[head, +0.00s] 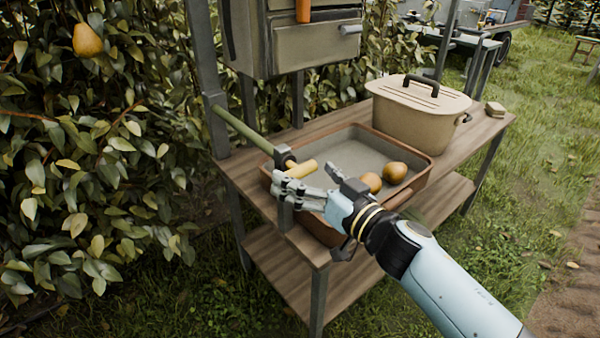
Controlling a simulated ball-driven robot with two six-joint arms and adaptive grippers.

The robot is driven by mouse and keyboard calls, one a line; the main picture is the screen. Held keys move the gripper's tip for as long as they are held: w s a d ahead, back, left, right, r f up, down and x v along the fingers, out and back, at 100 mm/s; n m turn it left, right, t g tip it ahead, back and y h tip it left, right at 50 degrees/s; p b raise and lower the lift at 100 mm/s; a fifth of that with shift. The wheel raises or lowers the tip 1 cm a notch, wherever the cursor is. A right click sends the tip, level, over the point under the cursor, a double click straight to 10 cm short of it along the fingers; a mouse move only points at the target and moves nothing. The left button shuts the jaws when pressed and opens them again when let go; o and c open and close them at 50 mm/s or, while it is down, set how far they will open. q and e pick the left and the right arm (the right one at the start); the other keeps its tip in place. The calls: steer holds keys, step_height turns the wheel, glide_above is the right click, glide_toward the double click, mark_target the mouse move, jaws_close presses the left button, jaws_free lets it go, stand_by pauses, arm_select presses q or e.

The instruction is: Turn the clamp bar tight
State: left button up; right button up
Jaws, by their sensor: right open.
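A dark clamp (285,156) sits at the left corner of the wooden bench, at the end of a green pole (240,129). My right gripper (306,180) is open at the bench's front left corner. The fingers hide part of the clamp's lower side. My left gripper is not in view.
A lidded beige box (415,115) stands at the right. A grey cabinet (312,48) rises behind. Leafy bushes with a hanging pear (88,40) fill the left.

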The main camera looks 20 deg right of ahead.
mark_target(293, 167)
steer(key=shift+x, duration=1.1)
steer(key=shift+c, duration=1)
steer(key=c, duration=0.7)
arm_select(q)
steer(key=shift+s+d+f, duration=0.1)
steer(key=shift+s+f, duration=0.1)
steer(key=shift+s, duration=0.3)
